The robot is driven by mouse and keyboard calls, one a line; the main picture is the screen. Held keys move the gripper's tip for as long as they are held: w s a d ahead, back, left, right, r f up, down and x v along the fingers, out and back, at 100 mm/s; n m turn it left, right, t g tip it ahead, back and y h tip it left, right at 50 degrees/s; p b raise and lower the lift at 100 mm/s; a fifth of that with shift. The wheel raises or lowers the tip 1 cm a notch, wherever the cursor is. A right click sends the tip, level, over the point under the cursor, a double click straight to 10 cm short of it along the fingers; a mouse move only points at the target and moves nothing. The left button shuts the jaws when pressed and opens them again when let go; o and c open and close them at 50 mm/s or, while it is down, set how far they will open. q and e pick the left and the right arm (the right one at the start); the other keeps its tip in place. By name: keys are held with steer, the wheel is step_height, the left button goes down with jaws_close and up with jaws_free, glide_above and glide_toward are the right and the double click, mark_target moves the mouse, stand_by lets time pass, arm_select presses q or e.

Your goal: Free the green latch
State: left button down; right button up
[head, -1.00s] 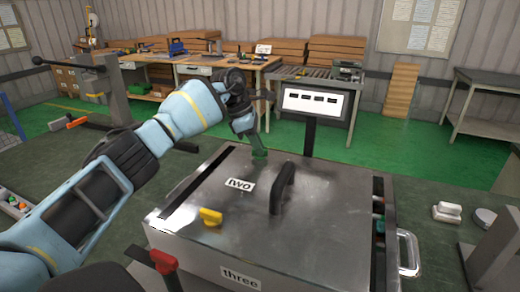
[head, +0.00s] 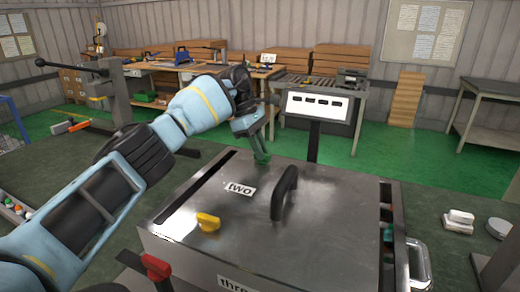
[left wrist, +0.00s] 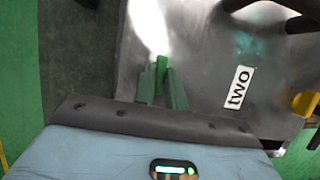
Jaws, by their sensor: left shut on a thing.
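The green latch (left wrist: 161,68) sits at the far edge of the metal box lid (head: 245,225), close to the "two" label (head: 240,189). My left gripper (head: 261,157) reaches down to it from behind and above. In the left wrist view its green fingers (left wrist: 162,90) are closed around the latch, with the latch's top showing between them. In the head view the fingers mostly hide the latch. My right gripper is not in either view.
A yellow latch (head: 208,222) and a black handle (head: 285,192) stand on the lid. A red latch (head: 156,266) is at the near left corner. A display on a post (head: 316,106) rises behind the box. A metal side handle (head: 419,262) is at right.

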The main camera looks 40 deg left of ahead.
arm_select(q)
steer(key=c, duration=1.4)
jaws_free()
steer(key=shift+c, duration=0.2)
steer(key=v, duration=0.7)
steer(key=shift+r, duration=0.3)
steer(key=shift+s+a+f, duration=0.1)
